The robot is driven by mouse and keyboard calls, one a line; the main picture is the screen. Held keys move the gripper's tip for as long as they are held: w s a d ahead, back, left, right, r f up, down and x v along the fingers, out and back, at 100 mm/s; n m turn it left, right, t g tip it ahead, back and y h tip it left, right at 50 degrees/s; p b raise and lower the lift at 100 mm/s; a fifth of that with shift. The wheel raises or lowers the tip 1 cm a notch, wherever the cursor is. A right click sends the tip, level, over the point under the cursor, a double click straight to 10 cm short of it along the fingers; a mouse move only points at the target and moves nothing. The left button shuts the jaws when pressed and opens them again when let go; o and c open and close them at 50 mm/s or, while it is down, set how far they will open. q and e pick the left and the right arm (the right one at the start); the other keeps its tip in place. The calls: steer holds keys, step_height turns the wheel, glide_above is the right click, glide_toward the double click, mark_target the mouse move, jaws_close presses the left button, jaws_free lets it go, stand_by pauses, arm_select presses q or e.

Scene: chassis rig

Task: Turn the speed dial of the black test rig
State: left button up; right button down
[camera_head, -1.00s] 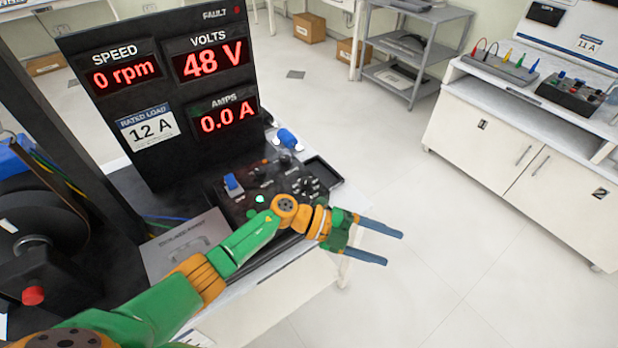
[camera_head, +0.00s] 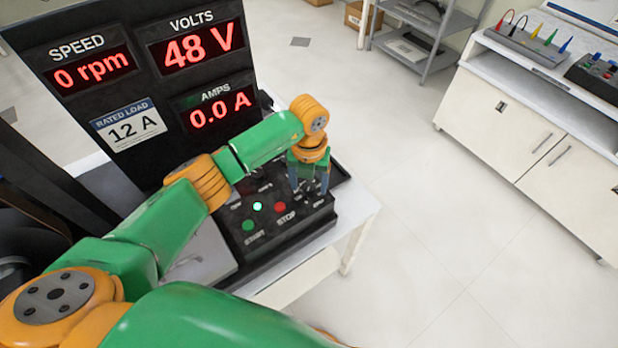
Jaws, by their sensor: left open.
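The black test rig's display board (camera_head: 165,105) reads 0 rpm, 48 V and 0.0 A. Its sloped control panel (camera_head: 262,235) has a lit green lamp (camera_head: 257,206), a green START button (camera_head: 248,225) and a red STOP button (camera_head: 281,208). My left gripper (camera_head: 309,182) points down over the panel's right part, open. A dark knob, seemingly the speed dial (camera_head: 309,188), shows between and just below its fingers. I cannot tell whether the fingers touch it. My left forearm and wrist hide the panel's back part. My right gripper is not in view.
The panel stands on a white table (camera_head: 352,222) whose right edge is close to it. White cabinets (camera_head: 530,135) with small test boxes stand at the right, and a grey shelf cart (camera_head: 425,40) at the back. The floor between is clear.

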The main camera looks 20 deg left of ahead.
arm_select(q)
steer(key=shift+f, duration=0.4)
steer(key=shift+w+a+f, duration=0.1)
steer(key=shift+w+f, duration=0.1)
steer(key=shift+f, duration=0.1)
steer(key=shift+w+a+f, duration=0.1)
steer(key=shift+w+f, duration=0.1)
steer(key=shift+w, duration=0.25)
steer(key=shift+c, duration=0.4)
steer(key=shift+s+r, duration=0.1)
steer(key=shift+s, duration=0.05)
jaws_close()
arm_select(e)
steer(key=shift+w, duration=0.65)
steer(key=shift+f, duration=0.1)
